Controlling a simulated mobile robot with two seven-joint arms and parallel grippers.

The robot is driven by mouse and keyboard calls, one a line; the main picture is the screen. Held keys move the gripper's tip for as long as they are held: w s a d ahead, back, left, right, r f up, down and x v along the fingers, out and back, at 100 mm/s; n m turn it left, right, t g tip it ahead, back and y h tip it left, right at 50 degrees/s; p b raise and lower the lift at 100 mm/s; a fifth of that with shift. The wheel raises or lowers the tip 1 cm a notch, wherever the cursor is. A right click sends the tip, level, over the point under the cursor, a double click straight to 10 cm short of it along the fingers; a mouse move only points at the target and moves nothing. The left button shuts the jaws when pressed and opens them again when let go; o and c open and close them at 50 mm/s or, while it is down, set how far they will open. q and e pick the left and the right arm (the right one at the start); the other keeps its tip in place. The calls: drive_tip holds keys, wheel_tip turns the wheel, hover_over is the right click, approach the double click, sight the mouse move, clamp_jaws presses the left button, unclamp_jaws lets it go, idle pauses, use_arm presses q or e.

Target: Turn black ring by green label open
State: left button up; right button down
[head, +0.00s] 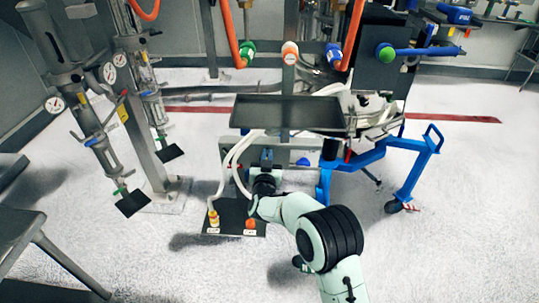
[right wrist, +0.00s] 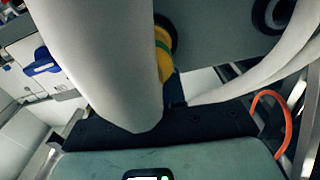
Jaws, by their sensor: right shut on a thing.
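My right gripper (head: 266,160) reaches from the lower right to the low front of the machine, under the dark tray. It is shut on what seems to be the black ring, at a port there. In the right wrist view a thick pale hose (right wrist: 95,55) hides the fingers and most of their hold. A black ring edge (right wrist: 164,22) shows beside that hose, next to a yellow band with a green stripe (right wrist: 165,60). I cannot read any green label. My left gripper is not in view.
A dark tray (head: 255,113) hangs just above my right gripper. White hoses (head: 232,160) run down left of it to a floor plate (head: 233,212) with yellow and orange fittings. A blue wheeled frame (head: 408,180) stands to the right.

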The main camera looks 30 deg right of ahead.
drive_tip(key=n+p, duration=0.1)
drive_tip(key=n, duration=0.1)
drive_tip(key=a+n+p, duration=0.1)
drive_tip(key=n, duration=0.1)
drive_tip(key=shift+w+a, duration=0.15)
drive_tip(key=shift+w, duration=0.25)
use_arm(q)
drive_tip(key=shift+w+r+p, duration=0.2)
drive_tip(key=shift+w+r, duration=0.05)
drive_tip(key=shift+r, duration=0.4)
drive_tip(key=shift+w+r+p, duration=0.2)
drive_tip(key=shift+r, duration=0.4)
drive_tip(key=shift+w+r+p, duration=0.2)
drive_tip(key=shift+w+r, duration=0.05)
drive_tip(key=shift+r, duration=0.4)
use_arm(e)
drive_tip(key=shift+w+a+f+n, duration=0.1)
drive_tip(key=shift+a+n, duration=0.05)
drive_tip(key=shift+n, duration=0.6)
drive_tip(key=shift+w+a+f+n, duration=0.1)
drive_tip(key=shift+n, duration=0.65)
drive_tip(key=c, duration=1.2)
unclamp_jaws()
drive_tip(key=shift+s, duration=0.1)
